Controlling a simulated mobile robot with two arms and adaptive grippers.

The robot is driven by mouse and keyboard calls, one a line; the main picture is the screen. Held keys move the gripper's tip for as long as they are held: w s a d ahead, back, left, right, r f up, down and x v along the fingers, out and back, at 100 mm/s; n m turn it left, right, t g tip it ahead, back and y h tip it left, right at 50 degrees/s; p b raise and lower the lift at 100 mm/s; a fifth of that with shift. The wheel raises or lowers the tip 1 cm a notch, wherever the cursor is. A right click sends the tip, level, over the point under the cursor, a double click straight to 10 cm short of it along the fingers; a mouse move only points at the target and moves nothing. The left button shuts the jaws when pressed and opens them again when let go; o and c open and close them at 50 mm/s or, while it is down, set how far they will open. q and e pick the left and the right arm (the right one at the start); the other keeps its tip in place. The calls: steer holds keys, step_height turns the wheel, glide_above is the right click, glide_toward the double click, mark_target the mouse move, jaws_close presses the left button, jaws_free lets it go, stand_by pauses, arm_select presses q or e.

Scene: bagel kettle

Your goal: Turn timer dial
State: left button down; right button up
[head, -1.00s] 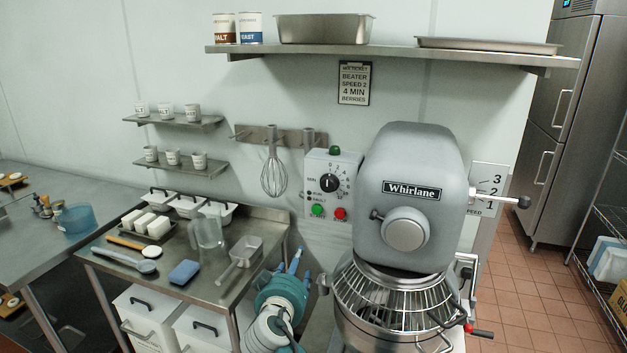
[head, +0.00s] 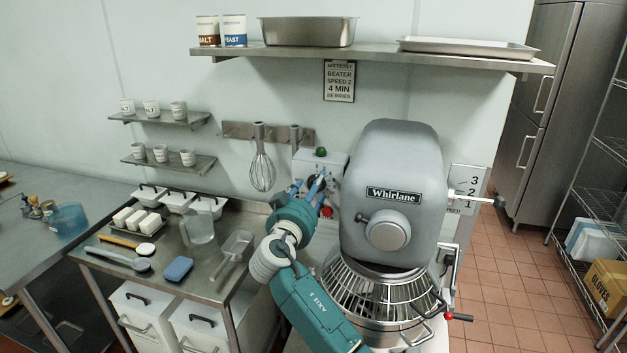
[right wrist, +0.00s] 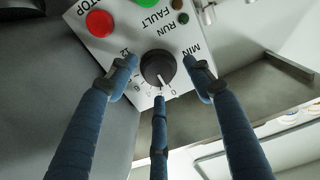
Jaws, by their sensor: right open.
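The timer dial (right wrist: 158,68) is a black round knob with a light pointer line, on a white control box (right wrist: 128,40). The box shows upside down in the right wrist view, and the pointer aims down toward the printed scale, near the 0. My right gripper (right wrist: 160,82) is open, its blue fingers spread around the dial: one left, one right, one below. I cannot tell whether any finger touches it. In the head view my right gripper (head: 310,188) covers the dial and much of the box (head: 335,163). My left gripper is not in view.
The large grey mixer (head: 395,185) stands close right of the box. A whisk (head: 262,170) hangs to its left. The red button (right wrist: 99,23) sits near the dial. A steel table (head: 210,258) with tubs stands left.

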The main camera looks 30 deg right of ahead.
steer(key=shift+w+d, duration=0.35)
steer(key=shift+d, duration=0.05)
